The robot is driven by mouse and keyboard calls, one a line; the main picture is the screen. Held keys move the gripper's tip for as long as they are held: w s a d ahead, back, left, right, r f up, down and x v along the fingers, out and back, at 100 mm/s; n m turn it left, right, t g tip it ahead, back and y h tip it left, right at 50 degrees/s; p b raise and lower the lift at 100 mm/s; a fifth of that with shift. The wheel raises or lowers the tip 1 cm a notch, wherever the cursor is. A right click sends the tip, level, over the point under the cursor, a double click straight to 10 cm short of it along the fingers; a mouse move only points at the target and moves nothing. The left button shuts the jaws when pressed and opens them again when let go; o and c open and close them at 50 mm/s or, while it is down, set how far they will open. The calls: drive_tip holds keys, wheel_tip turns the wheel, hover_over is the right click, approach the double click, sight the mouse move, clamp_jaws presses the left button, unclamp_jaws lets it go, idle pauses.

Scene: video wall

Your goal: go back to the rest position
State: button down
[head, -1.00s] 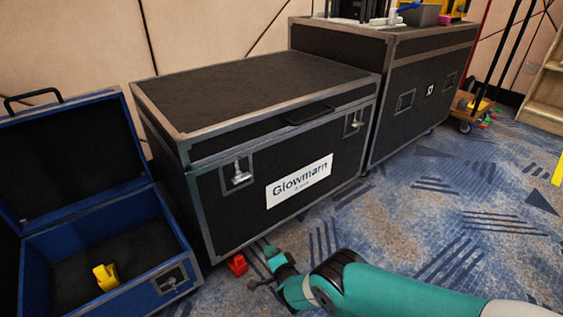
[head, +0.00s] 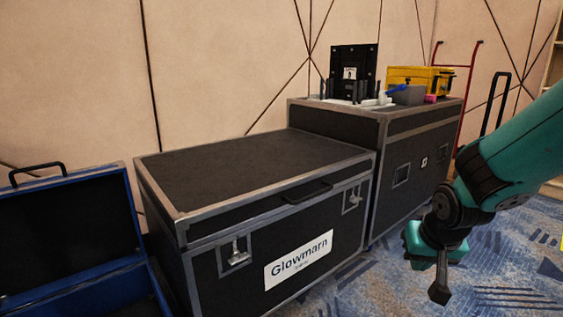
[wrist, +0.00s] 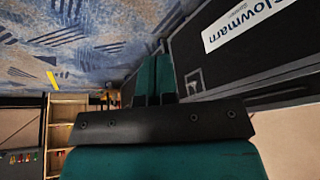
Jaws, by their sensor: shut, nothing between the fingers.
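My gripper (head: 440,290) hangs at the lower right of the head view, in front of the taller black case and above the carpet. It points downward. In the wrist view the two teal fingers (wrist: 154,80) lie close together with nothing between them. My gripper is apart from the cases.
A black case labelled Glowmarn (head: 298,258) stands at centre. An open blue case (head: 75,285) is at left. Patterned carpet (head: 505,250) is clear at right.

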drive_tip(key=s+d+r+n+g, duration=0.1)
drive_tip(key=s, duration=0.5)
drive_tip(key=s+d+r+n+g, duration=0.1)
drive_tip(key=s+d+r, duration=0.1)
drive_tip(key=s, duration=0.4)
drive_tip(key=s+a+r+n+g+y+p, duration=0.1)
drive_tip(key=s+a+r+n+y+p, duration=0.15)
drive_tip(key=s+a+r+p, duration=0.35)
drive_tip(key=s+a+r+n+g+y+p, duration=0.15)
drive_tip(key=s+a+r+n, duration=0.25)
drive_tip(key=a+r, duration=0.5)
wheel_tip(320, 180, up, 38)
drive_tip(key=p, duration=3.8)
drive_tip(key=shift+s, duration=0.35)
drive_tip(key=shift+f+n, duration=0.1)
drive_tip(key=shift+n, duration=0.15)
